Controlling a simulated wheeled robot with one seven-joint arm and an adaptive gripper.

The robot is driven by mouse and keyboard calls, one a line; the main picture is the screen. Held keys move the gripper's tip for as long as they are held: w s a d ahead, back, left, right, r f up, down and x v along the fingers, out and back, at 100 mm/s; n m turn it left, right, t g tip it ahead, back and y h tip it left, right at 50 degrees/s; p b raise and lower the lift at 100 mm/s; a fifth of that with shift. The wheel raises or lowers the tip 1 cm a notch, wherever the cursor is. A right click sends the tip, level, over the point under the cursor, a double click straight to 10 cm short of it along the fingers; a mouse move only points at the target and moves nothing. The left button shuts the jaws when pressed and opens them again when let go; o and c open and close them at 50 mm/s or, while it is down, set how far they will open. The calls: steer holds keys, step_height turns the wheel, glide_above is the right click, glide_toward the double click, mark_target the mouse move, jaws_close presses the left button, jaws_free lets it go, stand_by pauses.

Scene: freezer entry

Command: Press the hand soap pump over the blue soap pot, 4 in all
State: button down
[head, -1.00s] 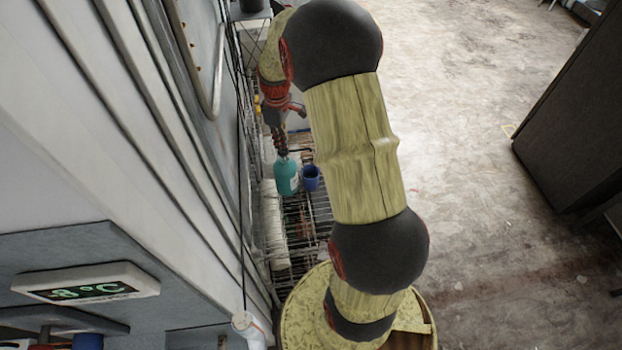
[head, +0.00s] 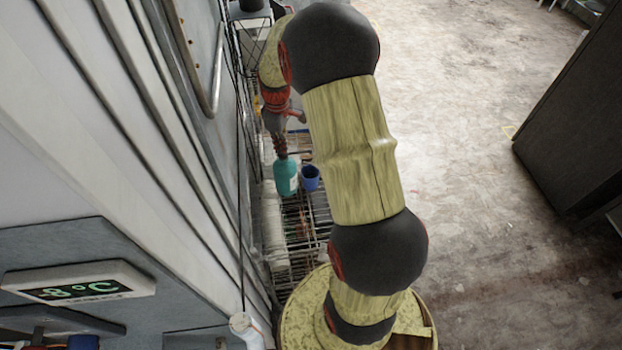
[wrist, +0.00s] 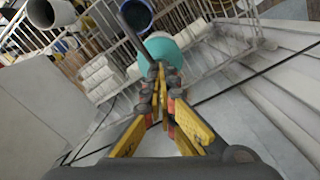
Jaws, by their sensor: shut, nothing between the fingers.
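The teal hand soap bottle (head: 286,177) stands upright on a wire rack, with a pale label on its right side. In the wrist view its rounded teal top (wrist: 163,52) shows beyond my fingertips. The blue soap pot (head: 310,178) stands just right of the bottle; in the wrist view it is the dark blue round opening (wrist: 136,16). My gripper (head: 281,154) is shut and empty, pointing down at the top of the bottle. In the wrist view my fingertips (wrist: 158,72) meet over the bottle top. The pump head is mostly hidden by the fingers; whether they press it I cannot tell.
The wire rack (head: 304,225) holds white rolls or stacks (wrist: 100,78) and a pale cup (wrist: 48,12). The freezer wall (head: 130,120) is close on the left. A dark cabinet (head: 575,110) stands at the right, with open floor (head: 470,150) between.

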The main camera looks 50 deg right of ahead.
steer(key=shift+s, duration=0.1)
steer(key=shift+r+p, duration=1.05)
steer(key=shift+r, duration=0.7)
steer(key=shift+f, duration=0.2)
steer(key=shift+f+b, duration=1.05)
steer(key=shift+f, duration=0.6)
steer(key=shift+r+p, duration=1)
steer(key=shift+r, duration=0.85)
step_height(320, 180, up, 6)
steer(key=p, duration=0.3)
